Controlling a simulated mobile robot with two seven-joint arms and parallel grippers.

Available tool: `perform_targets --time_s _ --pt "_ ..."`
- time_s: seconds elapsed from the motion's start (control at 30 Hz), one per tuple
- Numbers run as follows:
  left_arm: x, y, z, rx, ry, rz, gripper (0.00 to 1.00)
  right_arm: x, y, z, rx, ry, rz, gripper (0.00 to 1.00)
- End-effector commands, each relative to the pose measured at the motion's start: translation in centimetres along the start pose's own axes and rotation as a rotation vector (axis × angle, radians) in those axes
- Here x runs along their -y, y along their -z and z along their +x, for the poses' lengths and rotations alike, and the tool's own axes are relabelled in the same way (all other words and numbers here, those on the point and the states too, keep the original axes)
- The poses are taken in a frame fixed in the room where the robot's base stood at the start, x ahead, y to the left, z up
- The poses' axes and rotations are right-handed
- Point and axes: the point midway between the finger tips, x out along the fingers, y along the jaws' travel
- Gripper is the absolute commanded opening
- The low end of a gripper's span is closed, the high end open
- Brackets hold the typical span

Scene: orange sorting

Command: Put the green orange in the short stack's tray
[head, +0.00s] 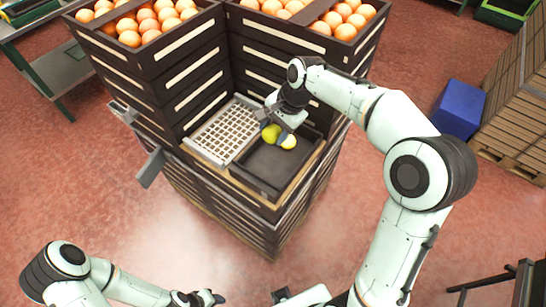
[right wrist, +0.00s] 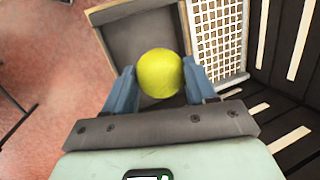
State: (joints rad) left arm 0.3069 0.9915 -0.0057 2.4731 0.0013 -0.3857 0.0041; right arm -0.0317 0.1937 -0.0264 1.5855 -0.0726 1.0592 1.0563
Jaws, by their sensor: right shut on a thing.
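The green orange (head: 271,132) is yellow-green and sits between the fingers of my right gripper (head: 283,128), which is shut on it. The right wrist view shows the orange (right wrist: 160,72) between the two blue-grey fingers (right wrist: 161,90). Below it is the dark tray (head: 255,181) on top of the short stack (head: 240,220); I cannot tell whether the orange touches the tray floor. A paler yellow round thing (head: 289,142) shows beside the orange in the head view. My left gripper (head: 205,299) is low at the bottom edge; its jaw opening is unclear.
A white grid (head: 222,131) lies left of the dark tray. Tall crate stacks (head: 165,85) with oranges on top stand behind, close to my right gripper. A blue box (head: 459,109) and a pallet stack (head: 515,100) stand at right. The floor in front is open.

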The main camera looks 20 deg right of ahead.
Motion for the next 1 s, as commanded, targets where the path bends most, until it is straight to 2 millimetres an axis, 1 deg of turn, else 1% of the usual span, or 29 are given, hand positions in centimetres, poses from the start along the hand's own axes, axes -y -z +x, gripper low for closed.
perform_targets --time_s 0.03,0.1,0.3,0.4,0.5,0.7,0.77,0.9,1.0 --pt "0.4 -0.4 0.6 0.006 0.002 -0.002 0.43 -0.8 0.2 1.8 0.004 -0.009 0.004 0.24" --pt "0.6 -0.7 1.0 0.009 0.003 -0.004 0.43 -1.4 0.5 3.7 0.004 -0.009 0.004 0.24" --pt "1.0 -1.1 1.7 0.015 0.005 -0.006 0.43 -2.9 1.2 8.6 0.004 -0.007 0.003 0.24" --pt "1.1 -1.2 1.9 0.016 0.006 -0.006 0.43 -3.4 1.6 10.6 0.003 -0.005 0.003 0.24" --pt "1.1 -1.2 2.0 0.017 0.006 -0.006 0.43 -3.8 1.8 11.8 0.002 -0.003 0.002 0.24" --pt "1.2 -1.2 2.0 0.017 0.006 -0.006 0.43 -4.1 2.0 13.0 0.002 -0.002 0.001 0.24" --pt "1.2 -1.3 2.1 0.018 0.006 -0.006 0.43 -4.4 2.0 13.7 0.003 -0.003 0.001 0.24" --pt "1.3 -1.4 2.3 0.019 0.007 -0.007 0.43 -5.0 2.4 15.8 0.003 -0.004 0.003 0.24" --pt "1.4 -1.4 2.4 0.019 0.007 -0.007 0.43 -5.2 2.5 16.5 0.001 0.0 0.001 0.24"
